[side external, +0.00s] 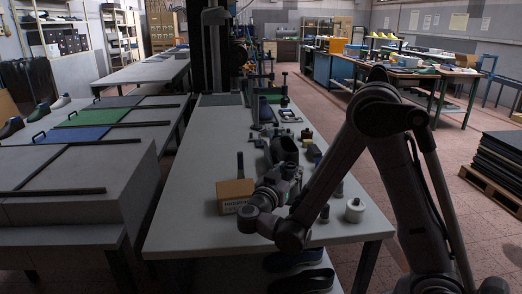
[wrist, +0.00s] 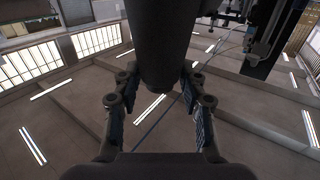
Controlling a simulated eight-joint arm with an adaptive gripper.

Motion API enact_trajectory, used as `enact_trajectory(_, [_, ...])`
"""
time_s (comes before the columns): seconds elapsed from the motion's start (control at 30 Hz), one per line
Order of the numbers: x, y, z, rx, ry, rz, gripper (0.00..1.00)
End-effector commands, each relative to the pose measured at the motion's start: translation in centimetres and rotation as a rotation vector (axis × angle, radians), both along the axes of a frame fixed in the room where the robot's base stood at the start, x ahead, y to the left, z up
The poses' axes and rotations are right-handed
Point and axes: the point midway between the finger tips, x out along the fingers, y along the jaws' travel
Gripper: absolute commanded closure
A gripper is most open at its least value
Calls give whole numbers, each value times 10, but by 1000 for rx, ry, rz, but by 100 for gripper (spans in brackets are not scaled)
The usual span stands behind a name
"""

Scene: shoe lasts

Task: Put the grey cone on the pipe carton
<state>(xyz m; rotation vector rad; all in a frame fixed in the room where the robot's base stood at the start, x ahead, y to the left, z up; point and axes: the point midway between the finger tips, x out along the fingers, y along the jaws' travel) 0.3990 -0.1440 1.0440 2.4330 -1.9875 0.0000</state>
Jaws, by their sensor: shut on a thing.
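The pipe carton (side external: 235,196) is a small brown cardboard box with dark lettering, on the grey table left of my gripper. My gripper (side external: 286,168) is just right of the carton and slightly beyond it. A dark, rounded thing, seemingly the grey cone (side external: 284,149), shows at its fingers, apart from the carton. In the wrist view, my gripper (wrist: 158,88) has its fingers on both sides of a dark grey round body, seemingly the cone (wrist: 163,40). The cone's far end is out of view. The carton is not in the wrist view.
A dark upright tool (side external: 240,165) stands just behind the carton. Several dark parts and lasts crowd the table beyond my gripper. The grey table (side external: 185,215) is clear left of the carton.

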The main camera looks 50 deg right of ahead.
Motion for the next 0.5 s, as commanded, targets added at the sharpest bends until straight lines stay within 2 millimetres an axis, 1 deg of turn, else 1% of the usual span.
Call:
enact_trajectory(0.07, [3, -3, 5, -2, 0, 17, 100])
enact_trajectory(0.17, [14, -10, 16, -2, 0, 63, 100])
enact_trajectory(0.4, [55, -34, 57, -3, -2, 261, 100])
enact_trajectory(0.5, [68, -41, 73, -3, -2, 345, 100])
